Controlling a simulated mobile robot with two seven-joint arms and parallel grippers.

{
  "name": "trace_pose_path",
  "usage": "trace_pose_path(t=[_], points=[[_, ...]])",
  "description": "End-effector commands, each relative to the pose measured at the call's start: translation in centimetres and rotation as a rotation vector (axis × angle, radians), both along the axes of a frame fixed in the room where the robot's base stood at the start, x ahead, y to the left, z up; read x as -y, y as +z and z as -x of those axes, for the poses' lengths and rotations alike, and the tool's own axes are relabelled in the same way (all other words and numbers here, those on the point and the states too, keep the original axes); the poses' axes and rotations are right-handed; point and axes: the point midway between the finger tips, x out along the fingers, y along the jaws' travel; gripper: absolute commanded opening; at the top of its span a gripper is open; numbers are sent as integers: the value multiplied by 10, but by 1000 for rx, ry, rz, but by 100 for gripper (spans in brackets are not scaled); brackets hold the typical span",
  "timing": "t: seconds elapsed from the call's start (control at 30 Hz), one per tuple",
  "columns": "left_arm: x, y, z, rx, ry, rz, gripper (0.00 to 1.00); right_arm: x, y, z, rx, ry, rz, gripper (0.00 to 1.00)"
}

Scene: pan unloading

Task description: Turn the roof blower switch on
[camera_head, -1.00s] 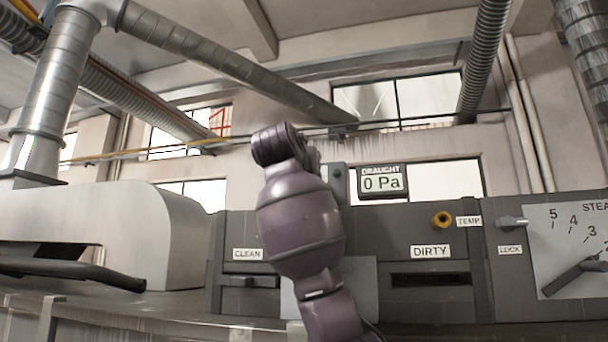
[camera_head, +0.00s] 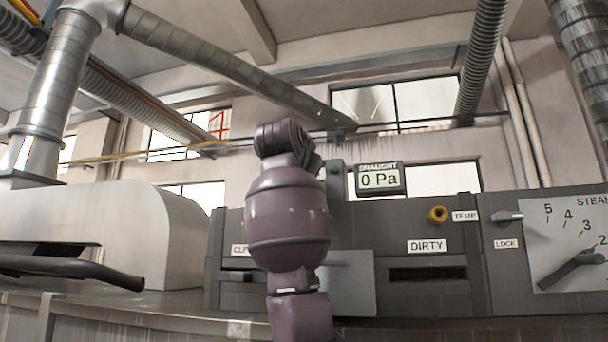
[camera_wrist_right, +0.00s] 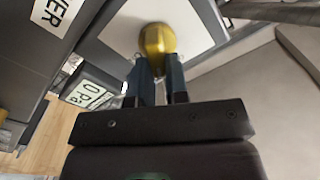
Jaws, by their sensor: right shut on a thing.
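In the right wrist view a yellow, rounded knob (camera_wrist_right: 157,38) stands on a pale plate (camera_wrist_right: 118,28). A label ending in "WER" (camera_wrist_right: 56,10) is at the upper left, partly cut off. My right gripper (camera_wrist_right: 159,66) is shut on the yellow knob, one dark finger on each side of it. In the head view my purple arm (camera_head: 288,215) rises in front of the panel, and its gripper and the knob are hidden. The draught display (camera_head: 380,179) beside the arm reads 0 Pa. My left gripper is not in view.
A steam dial (camera_head: 570,240) is at the far right. A pale rounded hood (camera_head: 120,225) stands at the left. Ducts run overhead.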

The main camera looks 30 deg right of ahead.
Motion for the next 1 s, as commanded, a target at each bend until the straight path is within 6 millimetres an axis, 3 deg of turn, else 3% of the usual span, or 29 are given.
trace_pose_path(t=[1.0], points=[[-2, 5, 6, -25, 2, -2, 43, 4, -10, 5, 685, -1, -587, 0]])
